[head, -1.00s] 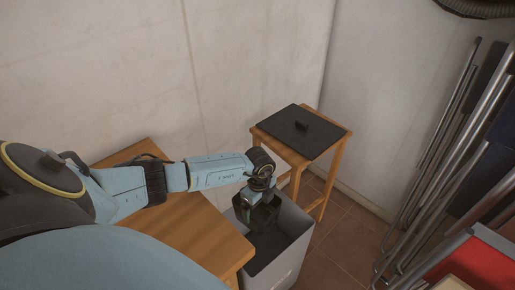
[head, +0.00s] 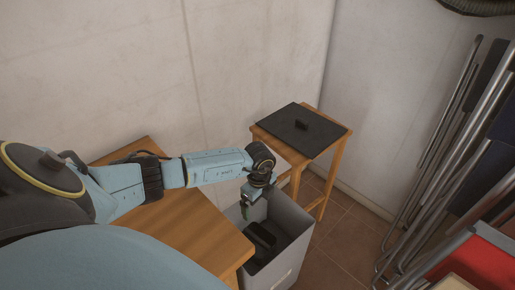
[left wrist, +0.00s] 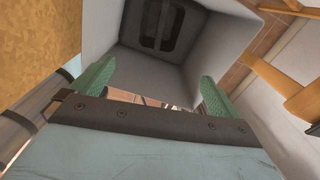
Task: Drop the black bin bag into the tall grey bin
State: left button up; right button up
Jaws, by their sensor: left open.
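The tall grey bin (head: 285,262) stands on the floor beside the wooden table, with its top open. The black bin bag (head: 260,238) is down inside the bin, apart from my gripper. It also shows as a dark shape inside the bin in the left wrist view (left wrist: 152,22). My left gripper (head: 247,209) is open and empty over the bin's left rim. In the left wrist view its two green fingers stand wide apart (left wrist: 155,86), with the bin's opening beyond them. My right gripper is not in view.
A wooden table (head: 205,232) lies under my left arm, close to the bin. A small wooden stool (head: 334,158) behind the bin carries a flat dark lid (head: 290,132) with a handle. Folded metal-framed chairs (head: 450,150) lean at the right wall.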

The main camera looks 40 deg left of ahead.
pick_arm(q)
notch_tip(320, 180, up, 11)
jog(key=p, duration=0.2)
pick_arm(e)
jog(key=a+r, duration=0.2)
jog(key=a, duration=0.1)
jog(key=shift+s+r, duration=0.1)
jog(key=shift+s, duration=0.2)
